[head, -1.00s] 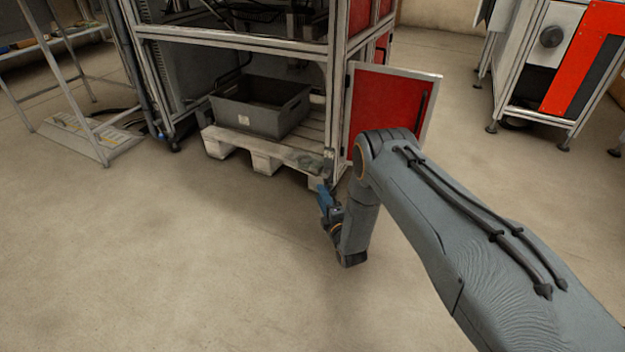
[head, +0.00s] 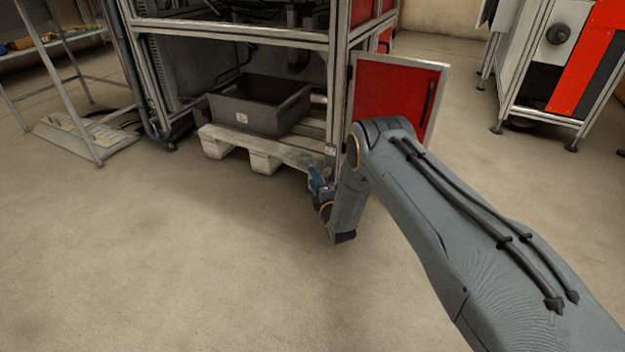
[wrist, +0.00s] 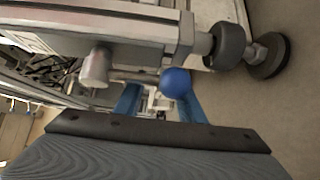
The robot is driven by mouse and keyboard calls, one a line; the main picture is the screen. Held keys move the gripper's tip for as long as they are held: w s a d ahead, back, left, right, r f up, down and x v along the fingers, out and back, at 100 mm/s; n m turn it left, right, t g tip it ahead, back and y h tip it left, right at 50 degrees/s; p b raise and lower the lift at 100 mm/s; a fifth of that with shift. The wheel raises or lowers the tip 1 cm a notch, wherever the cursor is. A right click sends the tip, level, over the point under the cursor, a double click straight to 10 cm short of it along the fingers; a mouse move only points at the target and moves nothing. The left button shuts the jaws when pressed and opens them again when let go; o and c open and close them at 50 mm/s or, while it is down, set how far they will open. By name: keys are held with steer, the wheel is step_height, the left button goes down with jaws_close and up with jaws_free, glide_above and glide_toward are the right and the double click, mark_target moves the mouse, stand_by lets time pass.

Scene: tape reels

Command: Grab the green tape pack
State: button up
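I cannot make out a green tape pack in either view. My gripper (head: 318,182) is low at the right front end of the pallet, next to the rack's front post, in the head view. In the wrist view its two blue fingers (wrist: 160,104) stand apart, with only a pale, unclear patch showing between them and nothing visibly held. A round blue ball (wrist: 175,82) overlaps the right finger in that view; I cannot tell what it belongs to.
A dark grey crate (head: 218,118) sits on a pale pallet (head: 212,142) inside the metal rack (head: 240,36). A red door panel (head: 392,100) stands open at right. Small coloured items (head: 20,44) lie on a table at far left. The floor in front is clear.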

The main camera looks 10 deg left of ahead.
jaws_close()
stand_by(0.3)
step_height(320, 180, up, 2)
steer(key=shift+r+p, duration=0.25)
steer(key=shift+p, duration=0.7)
steer(key=s+d+r+p, duration=0.2)
steer(key=s+d+p, duration=0.1)
steer(key=s+p, duration=0.3)
steer(key=s+d+r+p, duration=0.3)
steer(key=s+p, duration=0.3)
steer(key=p, duration=0.1)
steer(key=shift+s, duration=0.35)
